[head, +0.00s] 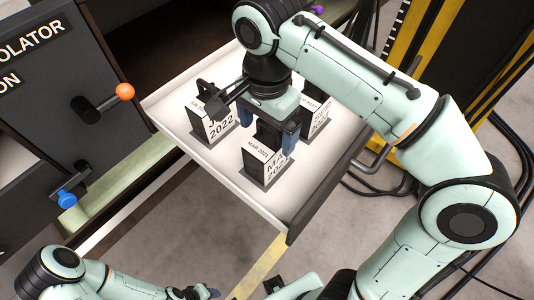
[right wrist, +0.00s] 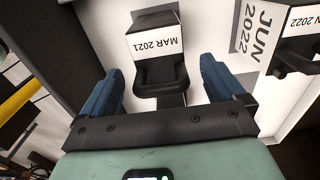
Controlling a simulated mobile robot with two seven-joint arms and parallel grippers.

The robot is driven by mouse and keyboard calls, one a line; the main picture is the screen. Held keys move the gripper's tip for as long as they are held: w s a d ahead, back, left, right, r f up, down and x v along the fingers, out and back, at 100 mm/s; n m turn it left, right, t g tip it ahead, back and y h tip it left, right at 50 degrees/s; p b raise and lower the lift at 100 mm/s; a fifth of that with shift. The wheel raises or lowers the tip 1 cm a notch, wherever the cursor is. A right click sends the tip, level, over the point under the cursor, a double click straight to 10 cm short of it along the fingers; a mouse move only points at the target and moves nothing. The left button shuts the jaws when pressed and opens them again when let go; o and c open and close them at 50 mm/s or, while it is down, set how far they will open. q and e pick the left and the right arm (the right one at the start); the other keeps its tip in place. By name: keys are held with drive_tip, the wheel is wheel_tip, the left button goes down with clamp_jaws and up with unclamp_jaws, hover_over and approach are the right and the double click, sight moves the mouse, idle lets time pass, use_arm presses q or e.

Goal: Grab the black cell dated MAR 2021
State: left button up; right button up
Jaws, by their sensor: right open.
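The black cell dated MAR 2021 (head: 264,161) stands in the white drawer, with a white label and a dark base. In the right wrist view the cell (right wrist: 154,44) shows its label upside down and its black handle (right wrist: 160,74) towards me. My right gripper (head: 268,126) is open above and behind the cell. In the right wrist view its blue fingers (right wrist: 162,86) are spread on either side of the handle, with gaps visible, holding nothing. My left gripper (head: 197,292) is low at the bottom edge; its jaw state is unclear.
A cell marked JUN 2022 (head: 212,128) stands to the left in the drawer (head: 208,160). Another cell (head: 316,118) stands at the right, partly hidden by my right arm. A dark cabinet panel with an orange knob (head: 125,91) and a blue knob (head: 67,199) is at left.

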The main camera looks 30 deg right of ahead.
drive_tip(key=shift+s+f, duration=0.15)
drive_tip(key=shift+f, duration=0.7)
use_arm(q)
drive_tip(key=shift+s+f, duration=0.25)
drive_tip(key=shift+f, duration=0.1)
